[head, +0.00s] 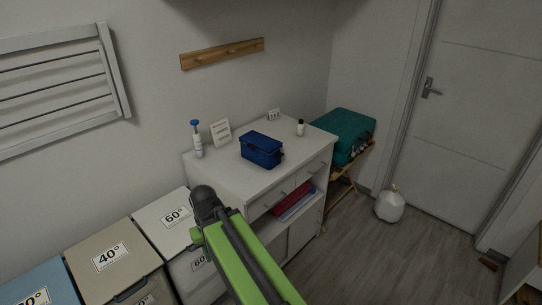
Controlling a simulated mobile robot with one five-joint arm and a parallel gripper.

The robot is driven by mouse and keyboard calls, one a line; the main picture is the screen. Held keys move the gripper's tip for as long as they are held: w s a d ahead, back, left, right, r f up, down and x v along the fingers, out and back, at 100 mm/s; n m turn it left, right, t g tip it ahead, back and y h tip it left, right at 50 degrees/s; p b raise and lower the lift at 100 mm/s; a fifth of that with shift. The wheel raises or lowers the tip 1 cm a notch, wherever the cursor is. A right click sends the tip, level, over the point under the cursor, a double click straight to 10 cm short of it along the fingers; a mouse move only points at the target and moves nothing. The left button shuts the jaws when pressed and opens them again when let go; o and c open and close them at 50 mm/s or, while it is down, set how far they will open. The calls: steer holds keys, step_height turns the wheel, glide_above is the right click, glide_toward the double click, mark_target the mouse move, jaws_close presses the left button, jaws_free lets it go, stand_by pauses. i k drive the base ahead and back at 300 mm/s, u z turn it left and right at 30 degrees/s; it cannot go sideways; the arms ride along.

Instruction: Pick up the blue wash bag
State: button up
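The blue wash bag (262,150) is a dark blue, box-shaped bag. It sits upright on top of the white cabinet (225,178), near the middle of the top. My green arm reaches up from the bottom of the head view and ends in a dark rounded joint in front of the cabinet's left part. This joint is apart from the bag in the picture. No gripper fingers show, so I cannot see my gripper.
Labelled bins (115,240) line the left. A teal case (343,128) on a wooden stand and a white sack (389,207) are right.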

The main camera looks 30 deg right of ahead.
mark_target(269, 161)
steer(key=u, duration=0.15)
steer(key=i, duration=0.9)
steer(key=z, duration=0.1)
